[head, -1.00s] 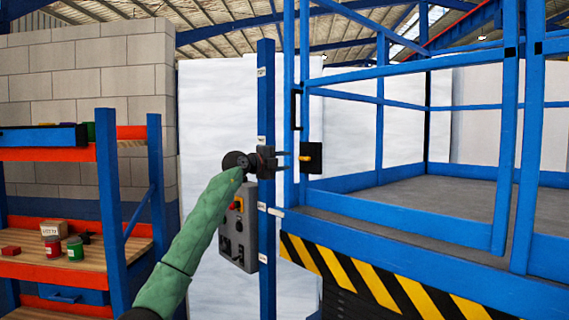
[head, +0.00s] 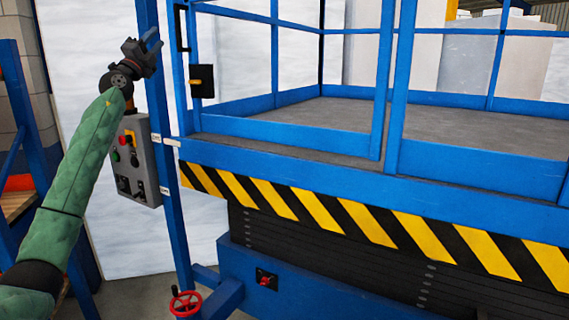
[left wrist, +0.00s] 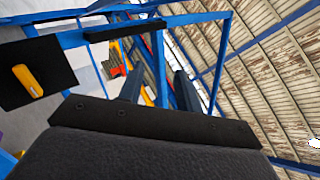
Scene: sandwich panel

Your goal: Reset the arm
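My left arm (head: 78,165), in a green sleeve, comes in from the left and reaches up. Its black gripper (head: 152,42) is raised in front of the upper part of a blue post, above the grey control box (head: 137,160). In the left wrist view the two dark fingers of the left gripper (left wrist: 158,90) stand apart with no object held between them. They point up toward blue rails and the roof. My right gripper shows in neither view.
A blue lift platform (head: 290,135) with railings and a yellow-black striped edge (head: 340,212) fills the right. A black latch plate (head: 202,82) with a yellow knob is on its gate post; it shows in the left wrist view (left wrist: 38,72). A red handwheel (head: 185,303) is low down.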

